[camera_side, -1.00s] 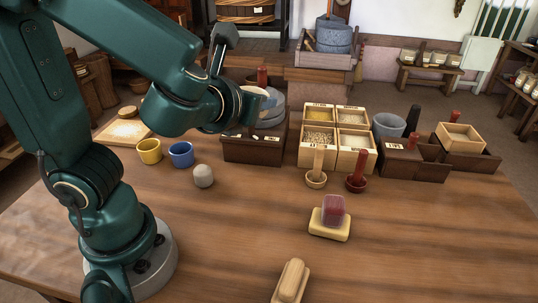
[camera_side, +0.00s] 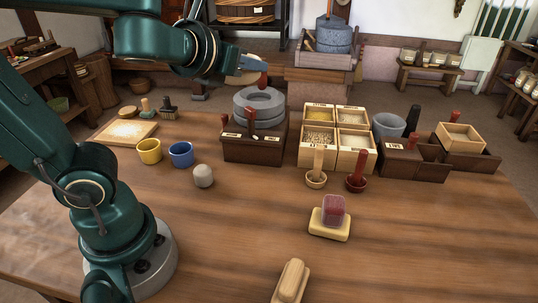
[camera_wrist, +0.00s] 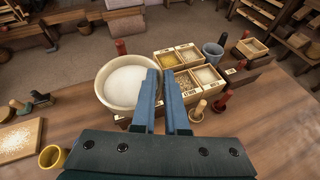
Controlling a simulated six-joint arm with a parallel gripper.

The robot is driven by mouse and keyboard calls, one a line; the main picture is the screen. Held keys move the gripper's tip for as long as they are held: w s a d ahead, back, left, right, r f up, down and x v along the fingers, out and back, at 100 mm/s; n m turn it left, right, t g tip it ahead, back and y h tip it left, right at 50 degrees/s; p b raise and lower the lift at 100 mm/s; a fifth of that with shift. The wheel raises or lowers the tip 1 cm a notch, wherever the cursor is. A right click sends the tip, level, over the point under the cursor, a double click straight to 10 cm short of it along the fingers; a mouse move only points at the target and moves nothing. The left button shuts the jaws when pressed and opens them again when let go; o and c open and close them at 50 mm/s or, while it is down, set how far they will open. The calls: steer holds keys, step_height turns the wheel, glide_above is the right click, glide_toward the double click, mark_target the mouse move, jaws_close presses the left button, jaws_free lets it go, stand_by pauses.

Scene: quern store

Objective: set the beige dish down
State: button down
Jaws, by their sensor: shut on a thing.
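The beige dish (camera_wrist: 106,72), round and holding white, flour-like contents, hangs from my gripper (camera_wrist: 163,75) in the wrist view. My gripper's two blue fingers are shut at the dish's right rim. In the side view only a small part of the dish (camera_side: 246,79) shows beside the dark end of my arm, high in the picture above the grey quern stones (camera_side: 259,101). My fingertips are hard to make out in the side view. No support shows touching the dish.
A yellow cup (camera_side: 149,151), blue cup (camera_side: 181,154) and floured board (camera_side: 125,131) are left. The front table (camera_side: 410,235) is largely clear.

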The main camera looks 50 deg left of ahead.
mark_target(244, 81)
steer(key=f, duration=0.1)
steer(key=f+m+h, duration=0.1)
steer(key=f, duration=0.1)
steer(key=shift+s+a+f+m+h, duration=0.15)
steer(key=shift+s+a+m+h, duration=0.15)
steer(key=shift+s+a, duration=0.05)
steer(key=w+d+r+m+t+h, duration=0.15)
steer(key=d+m+h, duration=0.25)
steer(key=d, duration=0.5)
steer(key=a+r+n+g+y, duration=0.1)
steer(key=a+r+n+y, duration=0.2)
steer(key=a+n+y, duration=0.15)
steer(key=s+a+f+n+g+y, duration=0.3)
steer(key=a+f+n+g+y, duration=0.55)
steer(key=f, duration=0.55)
steer(key=w+d+f, duration=0.2)
steer(key=w+d+f+t+h, duration=0.1)
steer(key=w+d+f, duration=0.1)
steer(key=d, duration=0.1)
steer(key=w+d+f+t, duration=0.1)
steer(key=w+d+f, duration=0.1)
steer(key=d, duration=0.1)
steer(key=shift+d+f+n, duration=0.1)
steer(key=shift+f+n, duration=0.2)
steer(key=shift+f, duration=2.1)
